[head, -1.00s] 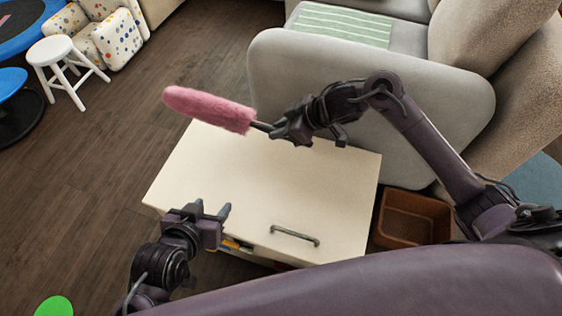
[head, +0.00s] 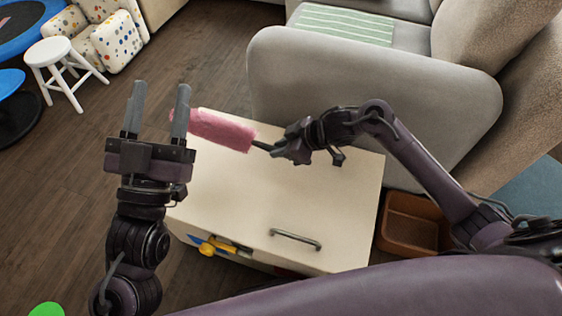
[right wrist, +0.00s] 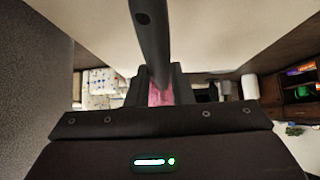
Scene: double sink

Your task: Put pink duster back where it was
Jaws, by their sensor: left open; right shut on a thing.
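The pink duster (head: 222,130) has a fluffy pink head and a dark handle. My right gripper (head: 275,151) is shut on its handle and holds it over the cream cabinet (head: 270,200), with the head pointing left. In the right wrist view the dark handle (right wrist: 151,40) runs between the fingers, with some pink (right wrist: 160,96) behind it. My left gripper (head: 156,110) is open and empty, raised at the left of the cabinet. Its right finger overlaps the far end of the duster head in the head view; I cannot tell whether they touch.
A grey sofa (head: 370,90) stands behind the cabinet. A brown basket (head: 412,222) is on the floor at right. A yellow and blue item (head: 215,245) shows at the cabinet's front. A white stool (head: 65,72) stands far left.

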